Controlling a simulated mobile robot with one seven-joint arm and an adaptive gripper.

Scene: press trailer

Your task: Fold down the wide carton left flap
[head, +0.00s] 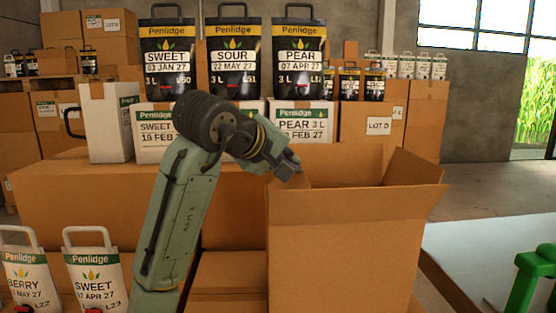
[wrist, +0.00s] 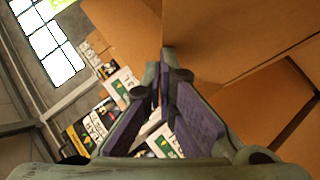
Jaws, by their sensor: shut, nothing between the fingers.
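The wide carton (head: 345,250) stands open at the front right in the head view. Its left flap (head: 297,179) is raised at the left of the opening, partly hidden by my gripper. My gripper (head: 288,166) is shut and empty, with its tips at the upper part of that flap; I cannot tell whether they touch it. The right flap (head: 416,167) leans outward. In the wrist view my fingertips (wrist: 166,65) meet beside brown carton board (wrist: 225,40), which fills the upper right.
White Penlidge cartons (head: 303,123) and black pouches (head: 233,60) stand behind. White pouches (head: 95,282) are at the lower left. A green frame (head: 528,275) and pale surface (head: 475,255) lie at the right. The air above the carton is free.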

